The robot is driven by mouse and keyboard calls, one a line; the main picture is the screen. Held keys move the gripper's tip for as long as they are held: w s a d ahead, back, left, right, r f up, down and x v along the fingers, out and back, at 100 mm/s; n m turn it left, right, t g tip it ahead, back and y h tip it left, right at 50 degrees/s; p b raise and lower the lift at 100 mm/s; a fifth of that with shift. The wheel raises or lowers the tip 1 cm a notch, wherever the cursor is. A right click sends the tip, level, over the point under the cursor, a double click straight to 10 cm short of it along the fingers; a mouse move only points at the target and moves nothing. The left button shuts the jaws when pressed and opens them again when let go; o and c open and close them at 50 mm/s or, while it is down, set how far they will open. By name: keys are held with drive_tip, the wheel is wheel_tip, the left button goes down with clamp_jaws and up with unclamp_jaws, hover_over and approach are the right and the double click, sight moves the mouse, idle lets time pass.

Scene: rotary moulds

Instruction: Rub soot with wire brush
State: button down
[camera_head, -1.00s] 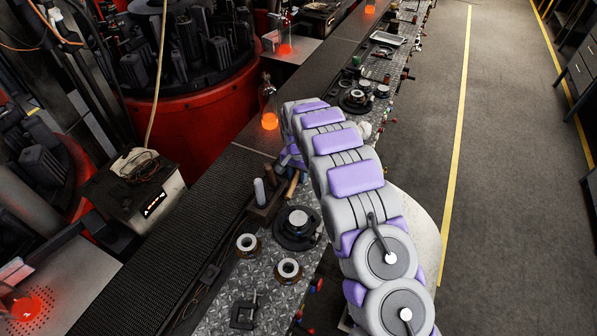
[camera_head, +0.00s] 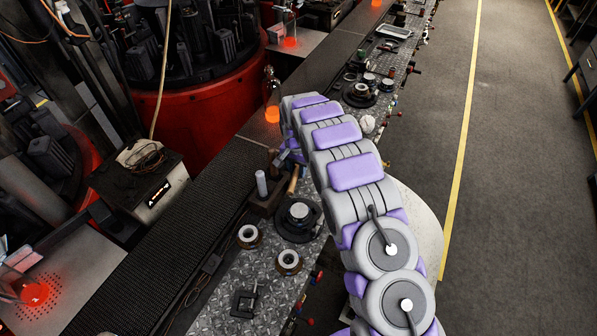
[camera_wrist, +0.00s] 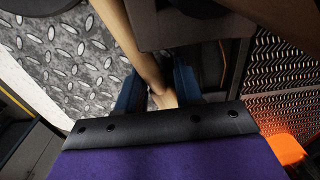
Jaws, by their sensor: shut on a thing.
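My gripper (camera_wrist: 160,92) has its blue fingers shut on a tan wooden handle (camera_wrist: 143,50), which I take to be the wire brush. The handle slants up out of the wrist view, so its bristles do not show. In the head view the handle (camera_head: 294,179) appears beside the dark block on the metal bench, and my gripper (camera_head: 288,154) is mostly behind my arm. I cannot make out soot on any surface. A dark round mould with a pale centre (camera_head: 299,212) sits just below the handle.
Two small rings (camera_head: 248,236) (camera_head: 288,262) and a dark clamp (camera_head: 244,304) lie on the patterned metal bench (camera_head: 220,318). A dark block with a pale cylinder (camera_head: 262,185) stands near the handle. The floor right is clear.

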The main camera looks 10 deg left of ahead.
drive_tip(key=shift+w+a+r, duration=0.1)
drive_tip(key=shift+w, duration=1.05)
drive_tip(key=shift+w+d, duration=0.45)
drive_tip(key=shift+w, duration=0.4)
drive_tip(key=shift+w+d+f+p, duration=0.1)
drive_tip(key=shift+w+p, duration=0.1)
drive_tip(key=shift+w, duration=0.15)
drive_tip(key=shift+w+d+f+p, duration=0.1)
drive_tip(key=shift+w+p, duration=0.05)
drive_tip(key=shift+w, duration=0.2)
drive_tip(key=shift+w+d+p, duration=0.1)
drive_tip(key=shift+w+d, duration=0.2)
drive_tip(key=shift+w, duration=0.35)
drive_tip(key=shift+w+d+p, duration=0.1)
drive_tip(key=shift+w+d, duration=0.15)
drive_tip(key=shift+w, duration=0.35)
drive_tip(key=shift+w+d+p, duration=0.1)
drive_tip(key=shift+w+d, duration=0.2)
drive_tip(key=shift+w, duration=0.35)
drive_tip(key=shift+w+r+p, duration=0.1)
drive_tip(key=shift+r+p, duration=0.75)
drive_tip(key=shift+r, duration=2.15)
